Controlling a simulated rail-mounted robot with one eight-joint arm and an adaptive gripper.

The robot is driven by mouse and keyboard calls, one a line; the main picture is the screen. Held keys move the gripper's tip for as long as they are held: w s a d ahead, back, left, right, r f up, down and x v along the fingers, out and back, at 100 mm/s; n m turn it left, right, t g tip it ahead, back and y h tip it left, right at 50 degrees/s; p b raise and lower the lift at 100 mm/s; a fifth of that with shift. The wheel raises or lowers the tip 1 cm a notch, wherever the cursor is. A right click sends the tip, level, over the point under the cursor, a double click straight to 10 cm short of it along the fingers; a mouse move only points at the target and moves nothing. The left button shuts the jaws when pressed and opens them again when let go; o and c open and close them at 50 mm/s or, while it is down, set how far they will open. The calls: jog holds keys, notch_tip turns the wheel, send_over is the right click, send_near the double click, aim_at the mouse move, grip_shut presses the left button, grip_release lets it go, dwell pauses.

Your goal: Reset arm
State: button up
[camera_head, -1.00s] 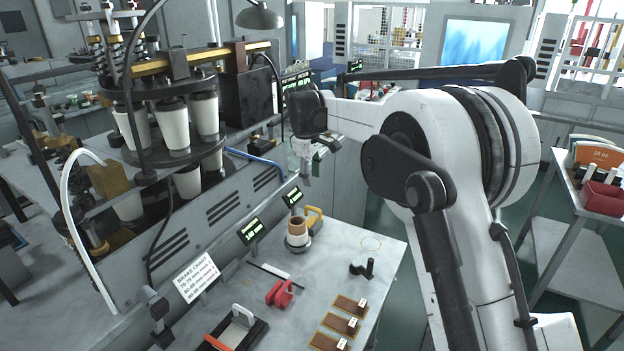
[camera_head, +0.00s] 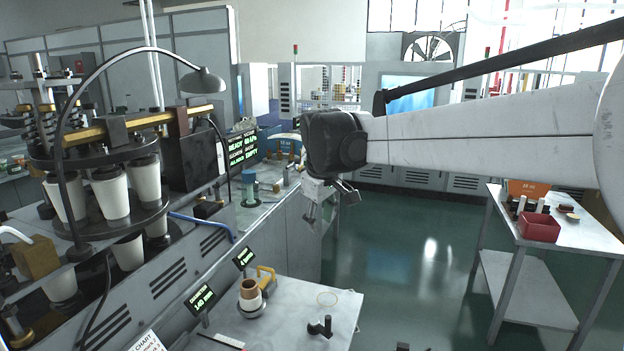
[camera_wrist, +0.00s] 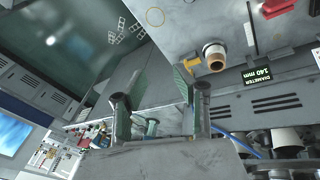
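My gripper (camera_head: 330,205) hangs at the end of my raised white arm, in the middle of the head view. It is above and beyond the grey worktable (camera_head: 285,328), over the walkway side of the machine. In the wrist view my gripper (camera_wrist: 158,98) has its two fingers spread apart with nothing between them. The fingers touch no object. A white and brown cup-like piece (camera_head: 251,297) stands on the worktable, with a yellow-handled part (camera_head: 266,277) beside it. The same piece (camera_wrist: 214,57) shows in the wrist view, off to the upper right of the fingers.
The cup machine (camera_head: 110,190) with several white cups fills the left. A lamp (camera_head: 203,80) arches over it. A black post tool (camera_head: 322,326) and a thin ring (camera_head: 327,298) lie on the worktable. A side cart (camera_head: 565,235) with a red bin (camera_head: 539,227) stands right. Green floor between is clear.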

jog(key=s+d+r+m+t, duration=0.1)
jog(key=s+d+r+m, duration=0.1)
jog(key=s+d, duration=0.6)
jog(key=s+d+f+m+t, duration=0.1)
jog(key=s+d+f+m, duration=0.1)
jog(key=s, duration=0.6)
jog(key=s+d+f+m, duration=0.2)
jog(key=s+d+f, duration=0.2)
jog(key=s, duration=0.4)
jog(key=s+d+f+m+t, duration=0.1)
jog(key=s+d+f+m, duration=0.2)
jog(key=s, duration=0.5)
jog(key=shift+d+f+t, duration=0.3)
jog(key=shift+d+f, duration=0.15)
jog(key=shift+d, duration=0.1)
